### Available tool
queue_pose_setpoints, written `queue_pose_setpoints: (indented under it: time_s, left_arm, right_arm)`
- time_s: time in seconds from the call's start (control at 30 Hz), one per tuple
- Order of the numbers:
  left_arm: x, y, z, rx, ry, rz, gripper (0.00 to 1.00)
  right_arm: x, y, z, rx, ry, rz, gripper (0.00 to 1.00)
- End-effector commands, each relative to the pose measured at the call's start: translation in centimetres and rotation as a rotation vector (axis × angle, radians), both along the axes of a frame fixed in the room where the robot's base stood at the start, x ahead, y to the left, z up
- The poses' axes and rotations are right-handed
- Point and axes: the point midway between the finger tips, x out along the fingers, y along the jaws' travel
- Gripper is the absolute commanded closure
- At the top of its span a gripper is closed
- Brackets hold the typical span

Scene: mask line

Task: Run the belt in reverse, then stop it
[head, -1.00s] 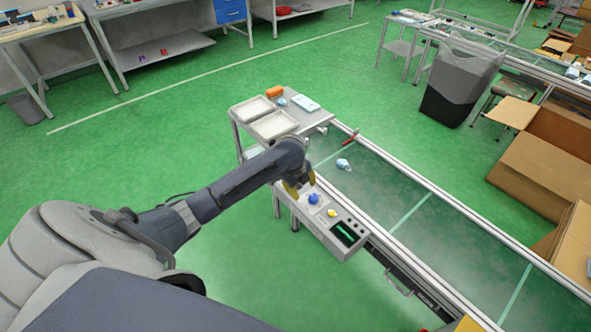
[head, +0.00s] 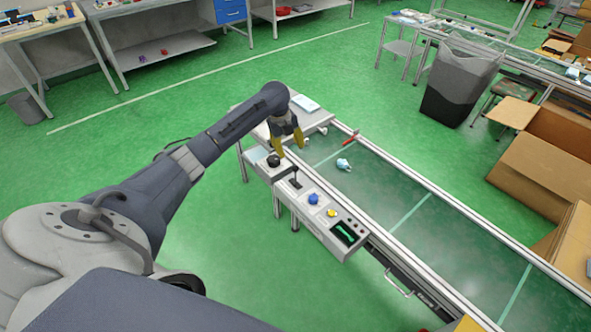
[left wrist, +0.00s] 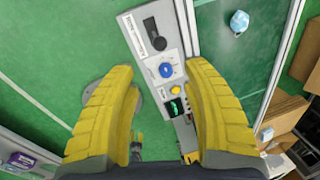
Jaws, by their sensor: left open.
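The conveyor belt (head: 380,190) is dark green with pale cross stripes and carries a pale blue crumpled item (head: 343,164), also seen in the left wrist view (left wrist: 239,22). My left gripper (head: 288,146) is open and empty above the panel's far end. In the left wrist view the blue knob (left wrist: 166,71) shows between its yellow fingers. My right gripper is out of view.
A grey side table (head: 312,118) with a pale blue packet (head: 305,103) stands at the belt's far end, partly behind my left gripper. A red piece (head: 351,137) sits at the belt's edge. Cardboard boxes (head: 545,160) and a grey bin (head: 455,85) stand beyond the belt.

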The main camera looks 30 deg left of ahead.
Motion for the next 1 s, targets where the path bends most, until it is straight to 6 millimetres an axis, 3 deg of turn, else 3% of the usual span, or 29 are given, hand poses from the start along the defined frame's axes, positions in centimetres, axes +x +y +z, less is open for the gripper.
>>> queue_pose_setpoints:
  time_s: [0.3,0.6,1.0]
  left_arm:
    - [0.9,-0.7,-6.0,-0.003,0.003,0.002,0.52]
    - [1.7,-1.1,-10.4,-0.001,0.003,0.001,0.52]
    - [2.1,-1.3,-12.9,0.000,0.000,0.001,0.52]
  right_arm:
    - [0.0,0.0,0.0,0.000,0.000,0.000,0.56]
    - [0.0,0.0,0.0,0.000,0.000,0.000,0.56]
    - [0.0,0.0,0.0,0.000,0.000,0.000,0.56]
